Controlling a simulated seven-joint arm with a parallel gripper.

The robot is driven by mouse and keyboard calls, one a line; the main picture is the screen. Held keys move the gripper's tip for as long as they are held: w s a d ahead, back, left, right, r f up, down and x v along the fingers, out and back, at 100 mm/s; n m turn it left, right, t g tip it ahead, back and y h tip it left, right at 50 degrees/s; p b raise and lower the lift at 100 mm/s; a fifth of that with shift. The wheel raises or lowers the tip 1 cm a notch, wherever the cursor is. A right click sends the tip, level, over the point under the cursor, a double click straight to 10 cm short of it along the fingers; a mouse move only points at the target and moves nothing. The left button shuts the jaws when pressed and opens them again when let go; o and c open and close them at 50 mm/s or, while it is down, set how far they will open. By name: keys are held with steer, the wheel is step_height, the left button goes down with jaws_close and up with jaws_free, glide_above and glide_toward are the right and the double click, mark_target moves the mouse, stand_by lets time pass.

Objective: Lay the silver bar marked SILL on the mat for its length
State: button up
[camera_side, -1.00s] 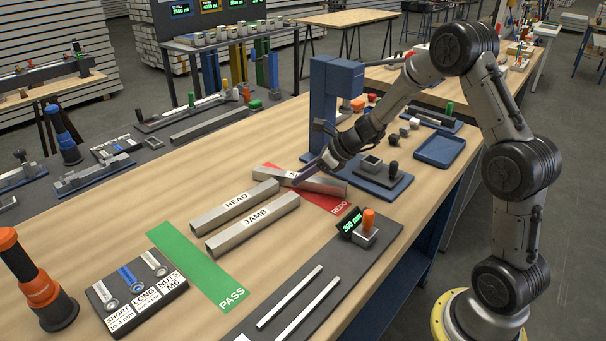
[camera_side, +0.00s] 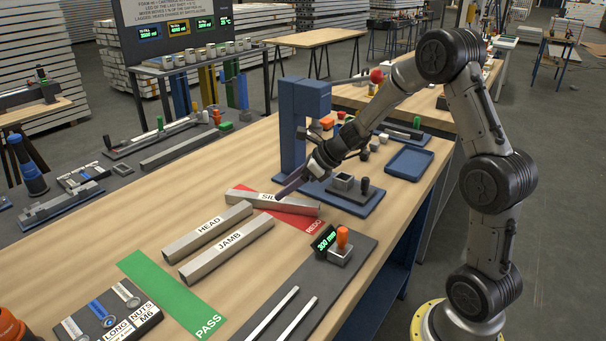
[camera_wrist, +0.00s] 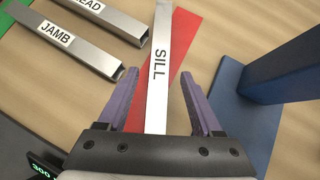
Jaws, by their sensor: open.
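The silver bar marked SILL (camera_side: 298,205) lies across the red REDO mat (camera_side: 306,224). In the wrist view the SILL bar (camera_wrist: 160,90) runs lengthwise between my fingers, with the red mat (camera_wrist: 182,82) showing beside it. My gripper (camera_side: 280,194) is at the bar, its purple fingers partly covering the label in the side view. In the wrist view my gripper (camera_wrist: 160,100) is open, one finger on each side of the bar with gaps visible. The green PASS mat (camera_side: 170,293) lies bare at the front left.
The HEAD bar (camera_side: 190,239) and JAMB bar (camera_side: 210,262) lie between the two mats. A gauge reading 300 mm (camera_side: 325,240) stands on a dark grey strip. A blue post (camera_side: 292,130) rises close behind my gripper. A nuts tray (camera_side: 110,312) is at the front left.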

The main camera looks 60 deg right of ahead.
steer(key=v, duration=0.7)
steer(key=shift+w, duration=0.1)
steer(key=shift+s+a+r, duration=0.15)
steer(key=shift+s+r, duration=0.1)
steer(key=s+a+r+n+g, duration=0.2)
steer(key=s+a+r+n, duration=0.4)
steer(key=s+a+n, duration=0.6)
steer(key=s+n+h, duration=0.3)
steer(key=s+n, duration=1.1)
steer(key=n, duration=0.5)
steer(key=shift+g, duration=0.4)
steer(key=shift+d, duration=0.1)
